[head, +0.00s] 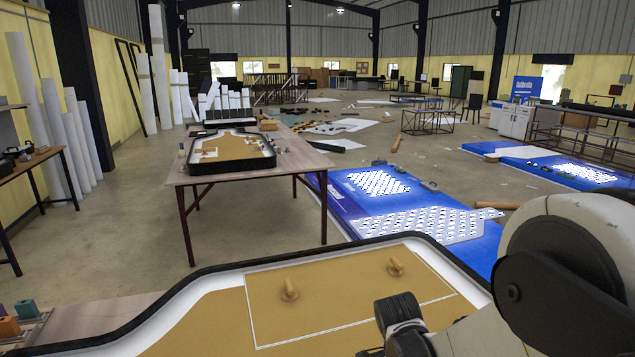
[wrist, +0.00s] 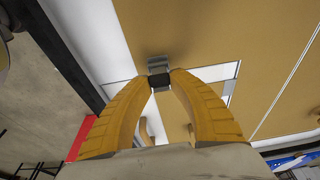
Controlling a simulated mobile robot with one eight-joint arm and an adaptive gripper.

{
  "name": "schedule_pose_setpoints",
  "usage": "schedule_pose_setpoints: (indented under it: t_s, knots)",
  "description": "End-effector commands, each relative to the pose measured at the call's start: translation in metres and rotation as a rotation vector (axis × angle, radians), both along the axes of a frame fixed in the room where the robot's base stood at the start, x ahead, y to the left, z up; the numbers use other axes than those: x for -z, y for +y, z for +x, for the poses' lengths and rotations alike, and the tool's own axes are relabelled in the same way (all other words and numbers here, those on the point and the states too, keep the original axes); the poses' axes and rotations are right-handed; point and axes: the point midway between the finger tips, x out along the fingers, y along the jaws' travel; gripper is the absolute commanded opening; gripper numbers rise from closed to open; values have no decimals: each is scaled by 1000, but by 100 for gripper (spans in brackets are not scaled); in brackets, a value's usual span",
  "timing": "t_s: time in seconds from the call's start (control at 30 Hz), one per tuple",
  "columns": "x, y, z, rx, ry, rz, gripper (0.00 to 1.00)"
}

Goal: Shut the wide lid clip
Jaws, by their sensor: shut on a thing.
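In the wrist view, my gripper (wrist: 160,79) has its two yellow fingers closed on a small dark block, which looks like part of the wide lid clip (wrist: 159,81). A grey metal piece (wrist: 158,62) sits just past the fingertips, against the tan lid panel (wrist: 235,35). I cannot tell the clip's exact angle. In the head view, the tan lid (head: 345,300) has two wooden knobs (head: 289,291) and lies within the black-rimmed lightbox (head: 190,285). My arm covers its right part; the fingertips and clip are not visible there.
Colored blocks (head: 10,327) lie at the bottom left, beside the lightbox. A second table (head: 295,160) bears another black-rimmed box (head: 230,150). Blue panels (head: 345,195) lie on the floor behind. Open floor (head: 125,215) shows at the left.

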Motion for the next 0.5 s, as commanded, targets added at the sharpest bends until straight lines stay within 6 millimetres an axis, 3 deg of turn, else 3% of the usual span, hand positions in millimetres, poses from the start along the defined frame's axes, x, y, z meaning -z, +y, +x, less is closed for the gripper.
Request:
schedule_pose_setpoints:
  t_s: [0.5]
  knots:
    - [3,-11,3,1,0,-2,2]
